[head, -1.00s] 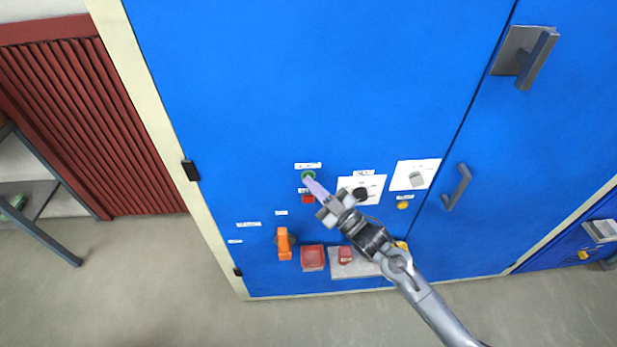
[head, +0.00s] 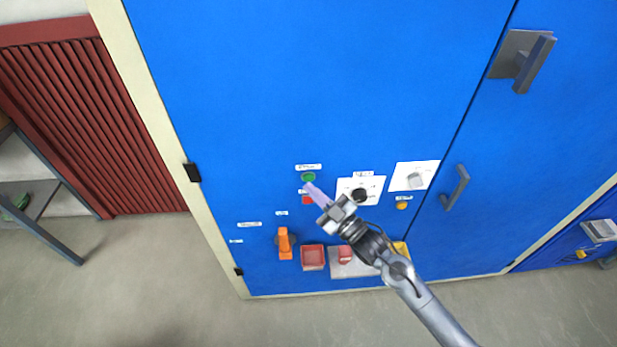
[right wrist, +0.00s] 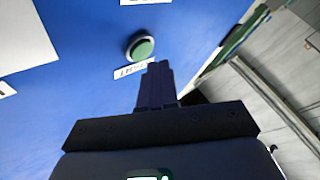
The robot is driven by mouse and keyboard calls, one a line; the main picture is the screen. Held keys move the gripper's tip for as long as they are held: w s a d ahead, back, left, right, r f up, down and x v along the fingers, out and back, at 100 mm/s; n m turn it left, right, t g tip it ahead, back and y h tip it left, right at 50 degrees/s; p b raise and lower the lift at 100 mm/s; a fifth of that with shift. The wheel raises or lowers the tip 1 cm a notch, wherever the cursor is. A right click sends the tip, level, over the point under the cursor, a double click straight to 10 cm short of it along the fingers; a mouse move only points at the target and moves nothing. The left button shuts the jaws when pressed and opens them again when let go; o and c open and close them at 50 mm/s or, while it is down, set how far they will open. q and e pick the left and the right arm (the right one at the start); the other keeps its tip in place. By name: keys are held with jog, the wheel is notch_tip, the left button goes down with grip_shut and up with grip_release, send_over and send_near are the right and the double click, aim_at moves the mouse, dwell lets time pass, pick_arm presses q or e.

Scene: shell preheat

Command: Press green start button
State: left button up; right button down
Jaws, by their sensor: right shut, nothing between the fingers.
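The green start button (head: 308,177) sits on the blue cabinet front, under a small white label. It also shows in the right wrist view (right wrist: 140,46), whole and uncovered, in a pale ring. My right gripper (head: 310,188) is shut and empty. Its fingertips are just below the green button in the head view, close to the red button. In the right wrist view the closed fingers (right wrist: 157,75) point toward the green button, with a visible gap and a label between. My left gripper is not in view.
A red button (head: 307,200) lies just below the green one. A black knob (head: 360,195), a grey switch (head: 415,180) and a yellow button (head: 402,205) are to the right. An orange handle (head: 285,243) and a red tray (head: 312,257) are lower.

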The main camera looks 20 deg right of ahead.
jog(key=shift+s, duration=0.15)
jog(key=s+p, duration=0.1)
jog(key=s, duration=0.1)
jog(key=s+a+p, duration=0.1)
jog(key=s+p, duration=0.1)
jog(key=shift+s+a, duration=0.2)
jog(key=shift+s, duration=0.1)
jog(key=shift+f, duration=0.1)
dwell(0.6)
